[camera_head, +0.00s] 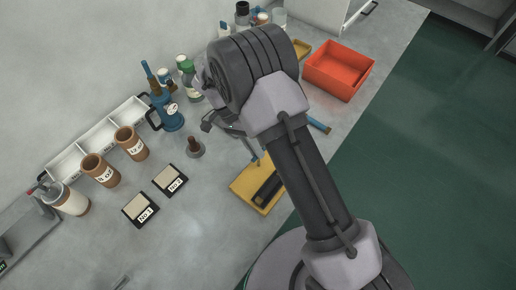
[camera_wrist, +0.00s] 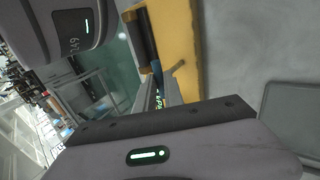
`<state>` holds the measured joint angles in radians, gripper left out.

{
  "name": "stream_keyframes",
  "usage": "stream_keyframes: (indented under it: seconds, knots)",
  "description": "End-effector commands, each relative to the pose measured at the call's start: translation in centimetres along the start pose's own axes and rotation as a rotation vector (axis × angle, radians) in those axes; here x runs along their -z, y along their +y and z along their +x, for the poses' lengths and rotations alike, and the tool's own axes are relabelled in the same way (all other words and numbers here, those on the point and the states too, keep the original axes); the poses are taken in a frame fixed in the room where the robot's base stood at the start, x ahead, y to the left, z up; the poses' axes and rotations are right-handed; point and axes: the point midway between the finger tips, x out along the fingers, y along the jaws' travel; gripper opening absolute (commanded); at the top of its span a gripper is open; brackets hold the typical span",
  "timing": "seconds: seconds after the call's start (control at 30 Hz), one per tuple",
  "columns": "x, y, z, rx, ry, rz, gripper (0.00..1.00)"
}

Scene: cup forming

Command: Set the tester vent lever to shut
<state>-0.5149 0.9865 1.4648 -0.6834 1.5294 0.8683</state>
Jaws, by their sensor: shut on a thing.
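The blue tester (camera_head: 168,112) with a round dial stands on the grey bench, left of my arm in the head view. A dark loop shows on its left side; its vent lever and the lever's position are too small to tell. My gripper (camera_head: 247,148) is to the right of the tester and apart from it, by the yellow tray (camera_head: 242,188). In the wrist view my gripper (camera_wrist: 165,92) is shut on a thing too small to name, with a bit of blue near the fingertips. The yellow tray (camera_wrist: 180,35) and a dark cylinder lie beyond the fingers.
Brown cups (camera_head: 130,143), a white divided tray (camera_head: 100,138) and bottles (camera_head: 188,80) stand near the tester. Two black-edged pads (camera_head: 140,210) and a small brown-knobbed piece (camera_head: 195,147) lie in front. A red bin (camera_head: 338,70) stands at the back right.

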Motion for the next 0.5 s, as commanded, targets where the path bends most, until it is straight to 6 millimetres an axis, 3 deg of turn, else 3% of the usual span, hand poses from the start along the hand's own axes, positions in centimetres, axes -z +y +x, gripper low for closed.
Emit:
stream_keyframes:
  seconds: [0.5]
  knots:
    - [-0.08,-1.04,-0.09,0.009,0.0,-0.004,0.0]
